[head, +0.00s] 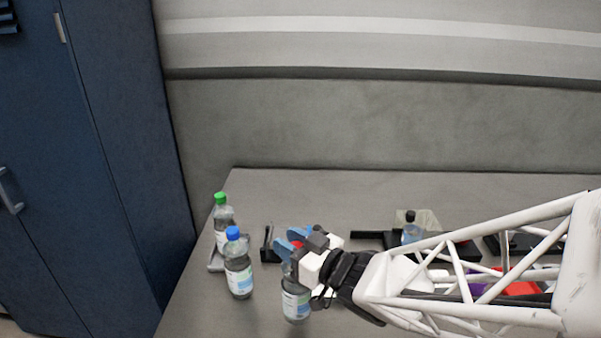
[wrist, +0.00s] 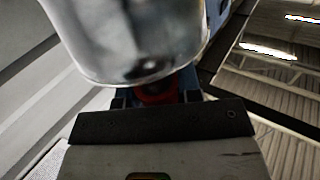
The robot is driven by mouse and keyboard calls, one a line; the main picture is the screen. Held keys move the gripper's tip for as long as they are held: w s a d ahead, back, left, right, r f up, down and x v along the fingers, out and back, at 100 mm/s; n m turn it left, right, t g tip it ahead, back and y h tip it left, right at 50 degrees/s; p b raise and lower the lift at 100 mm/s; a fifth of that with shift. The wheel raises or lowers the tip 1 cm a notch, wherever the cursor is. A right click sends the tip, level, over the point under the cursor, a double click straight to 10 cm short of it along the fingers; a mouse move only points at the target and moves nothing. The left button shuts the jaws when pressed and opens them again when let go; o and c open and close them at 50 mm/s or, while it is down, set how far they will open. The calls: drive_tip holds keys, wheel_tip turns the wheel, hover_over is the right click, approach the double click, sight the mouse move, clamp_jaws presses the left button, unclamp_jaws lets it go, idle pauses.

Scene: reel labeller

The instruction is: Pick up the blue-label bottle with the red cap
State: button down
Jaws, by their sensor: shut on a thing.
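A clear bottle (head: 295,304) with a white and blue label hangs upright below my gripper (head: 292,243) in the head view. My gripper's blue fingers are shut around its top, and a small red patch shows between them, which looks like its cap. In the wrist view the bottle's clear body (wrist: 140,40) fills the upper middle, with a red part (wrist: 155,93) just below it. Whether the bottle's base touches the table is hard to tell.
A blue-capped bottle (head: 238,268) stands just left of the held one, and a green-capped bottle (head: 223,218) stands behind it. A black-capped bottle (head: 411,230) stands right of the gripper, among dark fixtures. The grey table (head: 300,185) is clear at the back.

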drive_tip(key=shift+s+d+r, duration=0.1)
drive_tip(key=shift+s+d, duration=0.3)
drive_tip(key=shift+s, duration=0.4)
drive_tip(key=shift+s+d+r, duration=0.1)
drive_tip(key=shift+s+d, duration=0.25)
drive_tip(key=shift+s, duration=0.4)
